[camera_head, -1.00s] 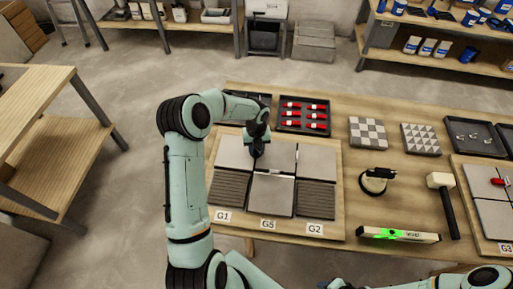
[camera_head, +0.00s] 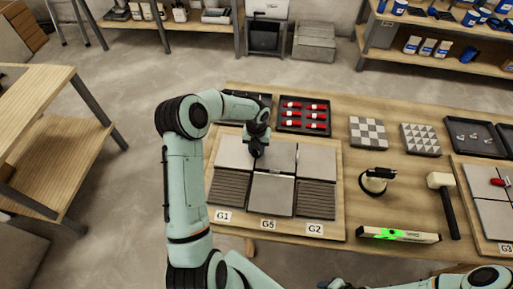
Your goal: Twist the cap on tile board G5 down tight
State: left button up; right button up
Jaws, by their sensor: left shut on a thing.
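Tile board G5 (camera_head: 274,195) lies on the workbench, with light grey and dark ribbed tiles and the labels G1, G5 (camera_head: 268,224) and G2 along its front edge. My left gripper (camera_head: 256,153) points down onto the joint between the tiles near the board's middle left. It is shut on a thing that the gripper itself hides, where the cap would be. My right arm (camera_head: 450,280) shows only in part at the lower right edge; its gripper is not in view.
To the right are patterned tiles (camera_head: 368,132), a suction cup (camera_head: 375,181), a green level (camera_head: 398,234), a mallet (camera_head: 443,200) and another board, G3 (camera_head: 492,215).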

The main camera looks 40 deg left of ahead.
pick_arm(q)
jog(key=o, duration=1.1)
jog(key=shift+c, duration=0.2)
notch_tip(320, 180, up, 14)
jog(key=shift+f, duration=0.25)
